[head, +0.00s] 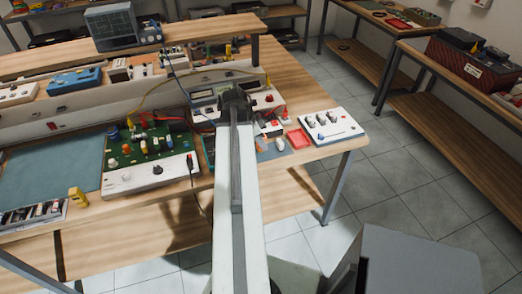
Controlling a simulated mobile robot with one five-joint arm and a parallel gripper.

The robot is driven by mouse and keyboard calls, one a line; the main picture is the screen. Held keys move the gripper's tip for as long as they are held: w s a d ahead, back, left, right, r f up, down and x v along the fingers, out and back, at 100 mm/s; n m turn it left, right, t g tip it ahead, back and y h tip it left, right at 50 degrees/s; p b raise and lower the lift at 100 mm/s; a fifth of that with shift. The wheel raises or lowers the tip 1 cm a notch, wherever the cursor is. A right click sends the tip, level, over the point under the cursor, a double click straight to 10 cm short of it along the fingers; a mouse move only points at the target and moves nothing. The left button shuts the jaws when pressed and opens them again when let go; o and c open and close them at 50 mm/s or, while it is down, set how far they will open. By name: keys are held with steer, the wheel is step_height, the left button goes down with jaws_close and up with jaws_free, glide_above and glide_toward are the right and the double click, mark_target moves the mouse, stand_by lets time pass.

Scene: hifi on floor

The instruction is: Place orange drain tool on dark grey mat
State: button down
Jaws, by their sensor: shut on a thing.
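My gripper (236,100) is the dark end of my arm, over the middle of the workbench near the instruments. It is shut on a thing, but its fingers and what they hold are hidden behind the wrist. I cannot make out the orange drain tool for certain anywhere in view. A flat blue-grey mat (50,170) lies on the left part of the bench, to the left of my gripper; it looks mostly bare. I cannot tell if it is the dark grey mat.
A green circuit trainer (150,160) stands between the mat and my arm. A white knob box (330,127) and a red tray (299,139) are at the bench's right end. A raised shelf with an oscilloscope (124,26) runs behind. Tiled floor (410,185) is open on the right.

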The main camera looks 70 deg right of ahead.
step_height(320, 180, down, 2)
steer(key=shift+f+b, duration=0.2)
steer(key=shift+b, duration=0.3)
steer(key=shift+r, duration=0.25)
steer(key=shift+f, duration=0.2)
steer(key=c, duration=1.1)
jaws_free()
steer(key=shift+r, duration=0.15)
steer(key=shift+w+r+p, duration=0.1)
steer(key=shift+r+p, duration=0.25)
steer(key=shift+p, duration=0.2)
steer(key=p+v, duration=1)
steer(key=v, duration=0.1)
steer(key=shift+a+r, duration=0.15)
steer(key=shift+r, duration=0.05)
